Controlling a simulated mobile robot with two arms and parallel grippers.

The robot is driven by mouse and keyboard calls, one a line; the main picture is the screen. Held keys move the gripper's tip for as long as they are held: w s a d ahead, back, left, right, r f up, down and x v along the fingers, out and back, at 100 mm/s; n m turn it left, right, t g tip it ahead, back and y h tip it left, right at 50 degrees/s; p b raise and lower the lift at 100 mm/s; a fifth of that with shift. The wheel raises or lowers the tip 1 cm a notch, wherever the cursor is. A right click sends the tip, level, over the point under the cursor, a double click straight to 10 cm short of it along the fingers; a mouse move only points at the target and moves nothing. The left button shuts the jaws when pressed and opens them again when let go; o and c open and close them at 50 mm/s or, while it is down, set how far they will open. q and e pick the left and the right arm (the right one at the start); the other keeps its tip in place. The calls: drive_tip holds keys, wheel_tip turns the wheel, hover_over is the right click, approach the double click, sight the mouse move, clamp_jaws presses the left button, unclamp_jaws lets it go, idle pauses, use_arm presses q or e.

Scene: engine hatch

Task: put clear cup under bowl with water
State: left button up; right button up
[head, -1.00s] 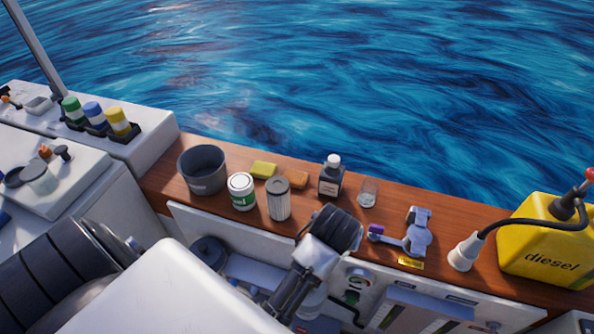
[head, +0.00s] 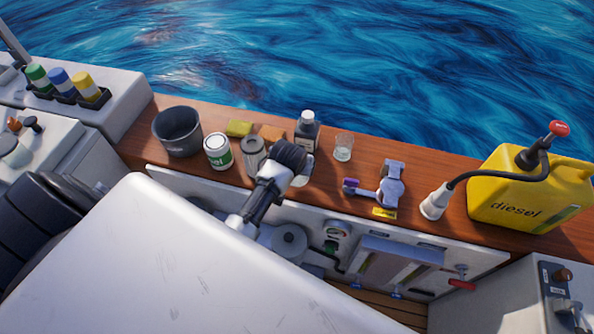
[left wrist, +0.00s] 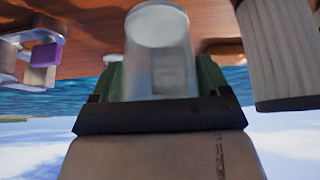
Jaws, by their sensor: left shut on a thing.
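My left gripper (head: 292,163) is above the front edge of the wooden ledge, seen from behind. In the left wrist view its green fingers are shut on a clear cup (left wrist: 157,35), which is see-through and empty as far as I can see. In the head view the gripper mostly hides the cup; a pale part shows at its right side. A second small clear glass (head: 343,148) stands on the ledge, apart from the gripper. I cannot clearly make out the bowl with water; the open hatch below the ledge is partly hidden by my arm. My right gripper is not in view.
The ledge (head: 430,160) holds a dark bucket (head: 178,132), a white can (head: 217,152), a pleated filter (head: 252,158), a dark bottle (head: 307,132), a grey tool (head: 390,188) with a purple end and a yellow diesel can (head: 525,195). The hatch holds a grey round-topped part (head: 289,240).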

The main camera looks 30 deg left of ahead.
use_arm(q)
drive_tip(key=shift+f, duration=1.8)
drive_tip(key=shift+f, duration=0.1)
drive_tip(key=o, duration=0.9)
drive_tip(key=v, duration=1.2)
drive_tip(key=shift+p, duration=0.35)
drive_tip(key=m+g+h, duration=0.1)
drive_tip(key=m+g, duration=0.1)
drive_tip(key=m, duration=0.1)
approach(286, 240)
drive_tip(key=x, duration=0.6)
drive_tip(key=s+f+g, duration=0.1)
drive_tip(key=s+f, duration=0.4)
drive_tip(key=s, duration=0.4)
drive_tip(key=s+f+m+g, duration=0.1)
drive_tip(key=s+f, duration=0.4)
drive_tip(key=s, duration=0.4)
drive_tip(key=s+a+f+m, duration=0.1)
drive_tip(key=s+f, duration=0.4)
drive_tip(key=s, duration=0.4)
drive_tip(key=shift+s+f+g+h, duration=0.25)
drive_tip(key=shift+s+g+h, duration=0.05)
drive_tip(key=shift+s+g, duration=0.1)
